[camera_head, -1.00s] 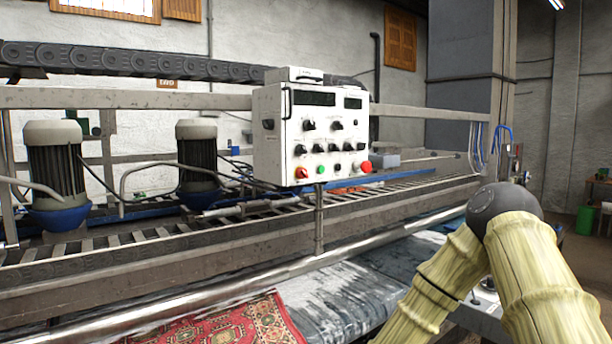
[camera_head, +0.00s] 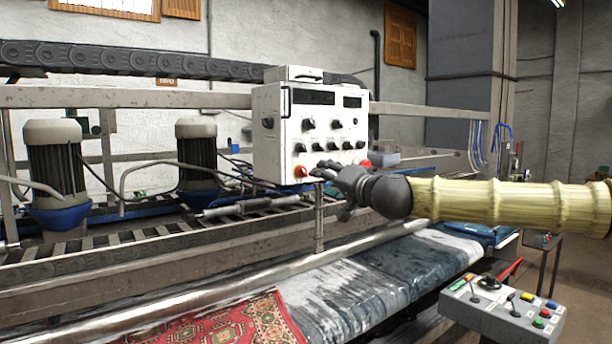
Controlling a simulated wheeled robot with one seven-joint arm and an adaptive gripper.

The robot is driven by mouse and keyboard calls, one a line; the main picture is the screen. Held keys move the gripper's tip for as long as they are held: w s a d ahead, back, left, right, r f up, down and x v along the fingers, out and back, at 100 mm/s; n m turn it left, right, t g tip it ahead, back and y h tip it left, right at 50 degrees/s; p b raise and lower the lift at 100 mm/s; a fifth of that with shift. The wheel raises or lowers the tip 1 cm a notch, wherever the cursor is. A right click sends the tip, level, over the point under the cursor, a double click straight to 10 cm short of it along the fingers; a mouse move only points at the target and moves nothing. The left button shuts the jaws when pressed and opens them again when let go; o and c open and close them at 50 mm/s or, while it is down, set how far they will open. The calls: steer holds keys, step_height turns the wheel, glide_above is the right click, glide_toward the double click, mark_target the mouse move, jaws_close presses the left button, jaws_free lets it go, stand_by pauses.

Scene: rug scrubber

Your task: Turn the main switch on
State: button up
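The white control box (camera_head: 275,148) stands on a post at the machine's rail, with black knobs and two dark displays on its front. A red-orange rotary switch (camera_head: 301,172) sits at the lower left of that front, and I take it as the main switch. My gripper (camera_head: 329,190) is just right of this switch, in front of the box's lower edge. Its dark fingers look spread, one toward the switch and one lower. I cannot tell whether a finger touches the switch. The gripper hides the green button and partly the red button (camera_head: 366,163).
A metal rail and roller run below the box, with a red patterned rug (camera_head: 235,325) on the wet bed. A grey control panel (camera_head: 500,312) with levers and coloured buttons stands at the lower right. Two motors (camera_head: 55,170) stand at the left.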

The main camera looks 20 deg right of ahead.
mark_target(305, 173)
steer(key=shift+p+x, duration=1.35)
steer(key=shift+x, duration=4.05)
steer(key=c, duration=1)
